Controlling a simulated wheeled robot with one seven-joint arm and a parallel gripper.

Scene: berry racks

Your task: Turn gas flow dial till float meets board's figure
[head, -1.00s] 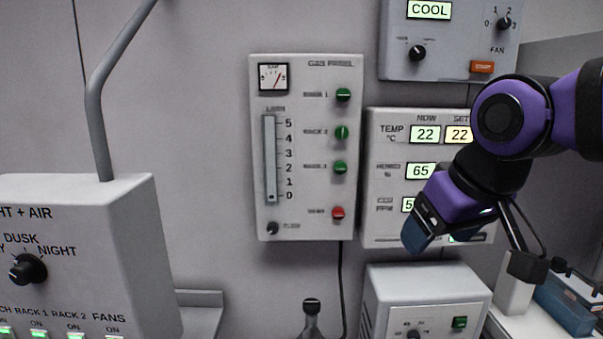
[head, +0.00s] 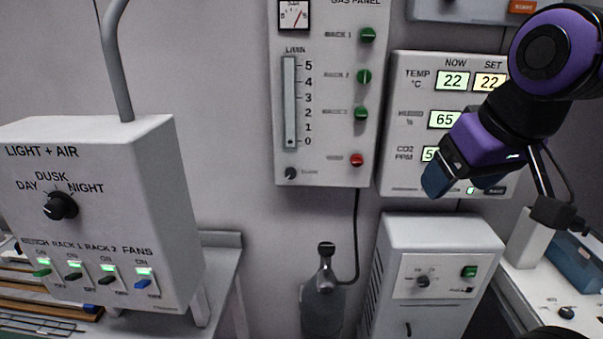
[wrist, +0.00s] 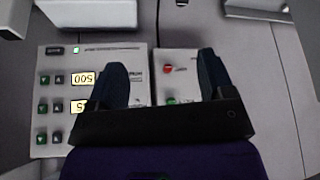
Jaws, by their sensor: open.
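The gas panel (head: 325,175) hangs on the wall at the centre of the head view. Its flow tube (head: 289,100) has a scale from 0 to 5, and a dark float (head: 290,141) sits at the bottom, by 0. The small dark flow dial (head: 291,173) is below the tube at the panel's lower left. My gripper (head: 462,180) is open and empty, in front of the lower part of the climate display, right of the gas panel. In the wrist view my two fingers (wrist: 161,82) stand apart with nothing between them. No board with a figure is clearly in view.
The climate display (head: 400,185) shows 22, 22 and 65. A light and air box (head: 120,140) stands at left, close to the camera. A gas bottle (head: 322,300) and a white cabinet (head: 440,235) are below. Bare wall (head: 225,150) lies left of the gas panel.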

